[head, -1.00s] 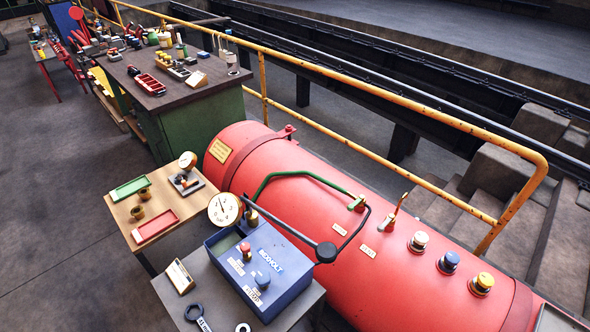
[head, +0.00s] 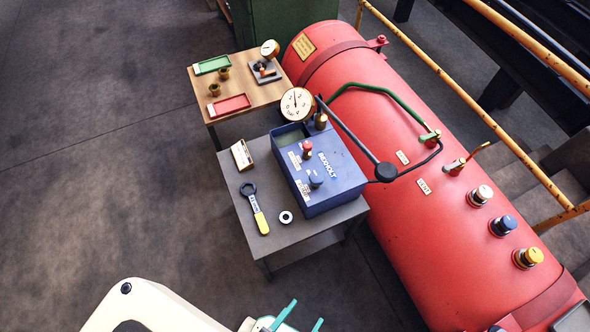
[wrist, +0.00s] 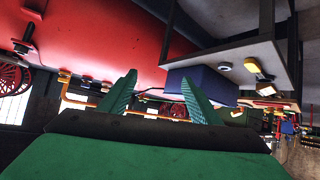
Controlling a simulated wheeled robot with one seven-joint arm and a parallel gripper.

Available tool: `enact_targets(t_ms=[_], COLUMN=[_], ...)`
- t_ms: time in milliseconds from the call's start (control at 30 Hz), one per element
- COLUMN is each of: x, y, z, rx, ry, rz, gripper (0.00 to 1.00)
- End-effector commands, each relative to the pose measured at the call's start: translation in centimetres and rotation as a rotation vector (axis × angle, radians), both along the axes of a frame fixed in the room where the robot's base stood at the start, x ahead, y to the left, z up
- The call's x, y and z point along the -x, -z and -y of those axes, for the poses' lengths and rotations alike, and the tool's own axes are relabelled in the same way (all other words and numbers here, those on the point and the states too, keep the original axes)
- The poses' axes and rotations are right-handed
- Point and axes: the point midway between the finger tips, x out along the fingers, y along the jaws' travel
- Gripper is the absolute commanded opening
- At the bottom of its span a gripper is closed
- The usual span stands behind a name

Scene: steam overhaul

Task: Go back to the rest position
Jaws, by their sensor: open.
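My gripper (head: 295,318) shows at the bottom edge of the head view, its two teal fingers apart and nothing visible between them. In the wrist view its green fingers (wrist: 158,98) also stand apart and empty. The wrist picture is turned over, with the red boiler (wrist: 110,45) and the grey table (wrist: 235,60) hanging from above. In the head view my gripper is in front of the grey table (head: 262,232) and left of the red boiler (head: 400,120), apart from both.
A blue test pump (head: 335,178) with a gauge (head: 297,104) and long lever stands on the grey table, beside a yellow-handled spanner (head: 259,215) and a ring (head: 286,217). A wooden table (head: 205,75) with trays is behind. Floor on the left (head: 110,170) is clear.

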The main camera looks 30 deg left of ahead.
Motion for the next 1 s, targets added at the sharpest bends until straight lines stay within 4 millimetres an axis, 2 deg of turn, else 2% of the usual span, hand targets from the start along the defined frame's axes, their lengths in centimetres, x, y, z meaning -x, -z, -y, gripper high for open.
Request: enact_targets(t_ms=[33, 100, 200, 333, 400, 500, 1000], x=[-1.2, -2.6, -4.2, -5.4, -5.6, -5.6, -5.6], y=[-2.1, -4.9, -8.2, -11.4, -12.7, -13.3, -13.3], z=[0.5, 0.7, 0.5, 0.2, 0.7, 1.4, 1.4], rx=[0.004, -0.006, -0.03, -0.061, -0.066, -0.062, -0.062], ry=[-0.029, -0.059, -0.103, -0.144, -0.143, -0.125, -0.125], rz=[0.061, 0.139, 0.234, 0.32, 0.348, 0.361, 0.361], gripper=[0.57, 0.57, 0.57, 0.57, 0.57, 0.57, 0.57])
